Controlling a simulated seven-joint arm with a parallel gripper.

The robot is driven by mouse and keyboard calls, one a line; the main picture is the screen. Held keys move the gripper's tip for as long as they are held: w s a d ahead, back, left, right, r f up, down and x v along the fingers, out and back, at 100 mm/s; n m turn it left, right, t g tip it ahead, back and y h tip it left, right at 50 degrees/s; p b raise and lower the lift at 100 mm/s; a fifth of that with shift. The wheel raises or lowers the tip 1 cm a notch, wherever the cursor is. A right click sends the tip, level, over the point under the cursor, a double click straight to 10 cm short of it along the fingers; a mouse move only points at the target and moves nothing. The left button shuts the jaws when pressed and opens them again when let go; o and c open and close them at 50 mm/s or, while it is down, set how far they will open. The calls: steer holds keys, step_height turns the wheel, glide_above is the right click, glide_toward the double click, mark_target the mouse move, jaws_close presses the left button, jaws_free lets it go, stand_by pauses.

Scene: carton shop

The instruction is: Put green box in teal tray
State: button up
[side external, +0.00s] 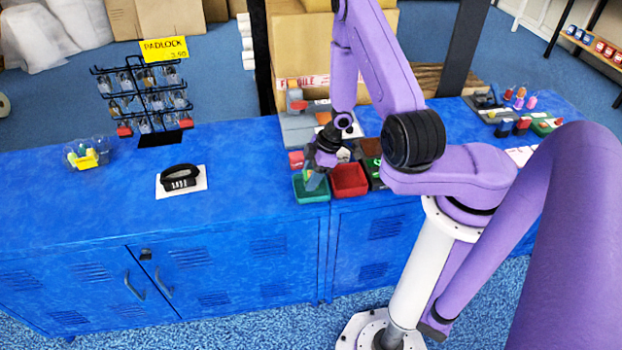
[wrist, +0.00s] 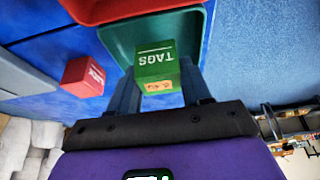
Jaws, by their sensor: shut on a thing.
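The green box (wrist: 155,62), marked TAGS, is between the two fingers of my gripper (wrist: 157,72) in the wrist view. My gripper is shut on it. The teal tray (wrist: 112,38) shows behind the box, which is over the tray's opening; I cannot tell whether the box touches its floor. In the side view my gripper (side external: 315,178) points down at the teal tray (side external: 312,198) at the counter's front edge. The fingers largely hide the green box there.
A red tray (side external: 349,181) stands right beside the teal tray. A red box (wrist: 84,76) lies on the blue counter nearby. A black item on a white card (side external: 181,182), a padlock rack (side external: 142,98) and a small container (side external: 87,155) stand to the left, with clear counter between.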

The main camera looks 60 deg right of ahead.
steer(key=shift+f, duration=0.75)
steer(key=shift+f, duration=0.15)
steer(key=o, duration=1.1)
steer(key=shift+o, duration=0.2)
